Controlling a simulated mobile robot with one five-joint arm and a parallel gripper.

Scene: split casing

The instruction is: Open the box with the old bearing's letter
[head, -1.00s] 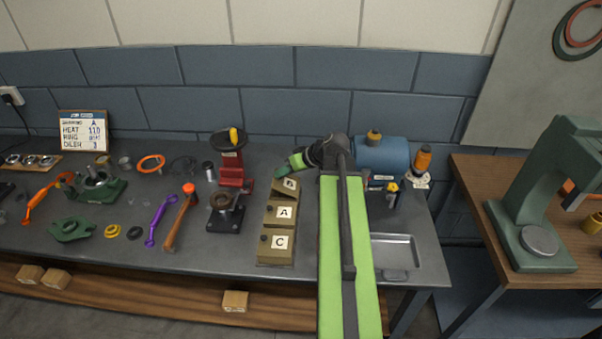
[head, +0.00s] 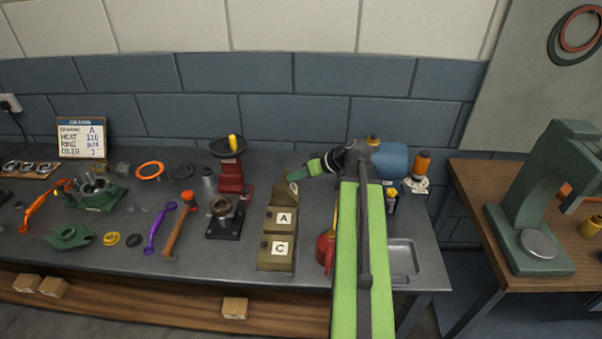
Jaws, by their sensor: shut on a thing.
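Three olive boxes stand in a column on the bench. Box A (head: 281,218) is in the middle and box C (head: 277,254) is in front; both lids are down. The rear box's lid (head: 293,188), lettered B in the earlier frame, is now tilted steeply up, its label turned edge-on. My gripper (head: 296,175) is at that lid's upper edge, shut on it; the fingertips are small and partly hidden. A card (head: 81,138) at the back left has an A on its top line; the smaller writing there is hard to read.
A red oil can (head: 326,250) is partly behind my green arm, right of box C. A black-based stand (head: 224,220) and a hammer (head: 180,226) lie left of the boxes. A blue tank (head: 391,160) and a metal tray (head: 404,258) are to the right.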

